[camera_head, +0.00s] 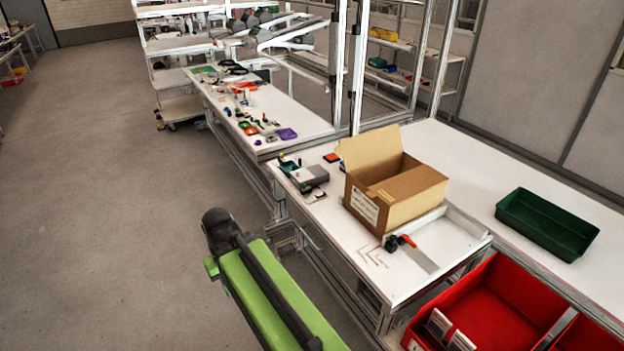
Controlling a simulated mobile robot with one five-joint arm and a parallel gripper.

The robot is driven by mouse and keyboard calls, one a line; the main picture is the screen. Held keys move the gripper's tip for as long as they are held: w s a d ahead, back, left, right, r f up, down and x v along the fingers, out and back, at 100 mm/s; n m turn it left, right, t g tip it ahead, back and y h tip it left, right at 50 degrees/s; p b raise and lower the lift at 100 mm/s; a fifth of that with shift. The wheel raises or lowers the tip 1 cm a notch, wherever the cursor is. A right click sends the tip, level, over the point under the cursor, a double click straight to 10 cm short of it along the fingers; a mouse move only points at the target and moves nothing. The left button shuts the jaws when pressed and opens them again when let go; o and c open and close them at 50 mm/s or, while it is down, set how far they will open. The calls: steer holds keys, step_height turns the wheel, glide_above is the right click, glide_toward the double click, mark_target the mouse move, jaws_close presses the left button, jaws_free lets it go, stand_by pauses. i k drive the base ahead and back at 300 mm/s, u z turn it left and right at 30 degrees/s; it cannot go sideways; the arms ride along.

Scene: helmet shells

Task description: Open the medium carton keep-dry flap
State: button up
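A brown cardboard carton (410,205) sits on the white workbench (345,240), right of centre. One flap (370,150) stands raised on its back left side. Part of its dark inside shows behind a flat brown panel (412,184) on the near side of the top; I cannot tell whether that is a closed flap. A white printed label (365,204) is on the left face; its text is too small to read. My green arm link is in the lower foreground, left of the bench and apart from the carton. My gripper is not visible.
An orange-and-black clamp-like tool (400,242) lies in front of the carton. A grey device (310,175) is to its left. A green tray (547,222) stands at right, and red bins (490,305) are at lower right. The floor (100,200) at left is clear.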

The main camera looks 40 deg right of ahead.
mark_target(394, 190)
steer(key=u, duration=0.3)
steer(key=i, duration=0.9)
steer(key=u, duration=0.05)
